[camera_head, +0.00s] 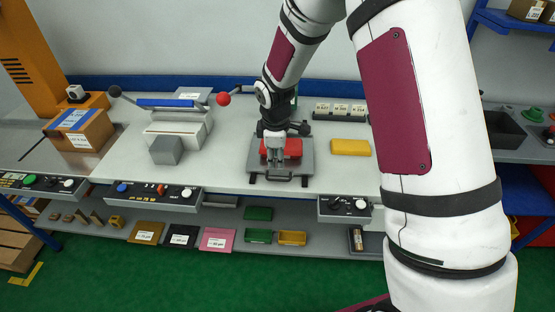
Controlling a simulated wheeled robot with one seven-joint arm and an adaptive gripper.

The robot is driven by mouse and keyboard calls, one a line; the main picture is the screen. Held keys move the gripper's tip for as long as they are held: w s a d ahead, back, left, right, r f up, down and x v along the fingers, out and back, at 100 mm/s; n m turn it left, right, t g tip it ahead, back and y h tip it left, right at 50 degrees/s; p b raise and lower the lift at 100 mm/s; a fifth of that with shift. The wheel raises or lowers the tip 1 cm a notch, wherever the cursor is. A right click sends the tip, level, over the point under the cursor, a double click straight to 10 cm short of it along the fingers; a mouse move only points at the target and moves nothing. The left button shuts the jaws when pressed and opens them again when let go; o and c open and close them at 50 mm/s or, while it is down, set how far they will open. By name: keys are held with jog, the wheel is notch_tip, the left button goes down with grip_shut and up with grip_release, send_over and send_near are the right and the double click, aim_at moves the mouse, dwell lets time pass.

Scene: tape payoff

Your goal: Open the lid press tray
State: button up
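A grey tray (303,165) with a dark handle (279,179) on its front edge sits at the middle of the white bench. It looks like the lid press tray. A red block (293,147) lies on it. My gripper (275,161) points down over the tray, in front of the red block and behind the handle. The gripper hides part of the red block. The fingers are too small here to show whether they are open, or whether they touch anything. Dark knobs stand on both sides of the gripper.
A yellow block (350,147) lies right of the tray. A grey-white press (179,128) with a blue bar and red ball knob stands to the left. Control panels (153,194) line the front edge. A cardboard box (81,128) sits far left.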

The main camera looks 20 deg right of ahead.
jog(key=shift+s+a+r+p, duration=0.15)
jog(key=shift+r+p, duration=0.1)
jog(key=shift+r, duration=0.7)
jog(key=shift+s+d+r+p, duration=0.15)
jog(key=shift+r+p, duration=0.1)
jog(key=shift+r, duration=0.65)
jog(key=shift+a, duration=0.1)
notch_tip(320, 180, up, 12)
jog(key=s, duration=0.2)
jog(key=shift+a, duration=0.4)
jog(key=shift+f, duration=0.15)
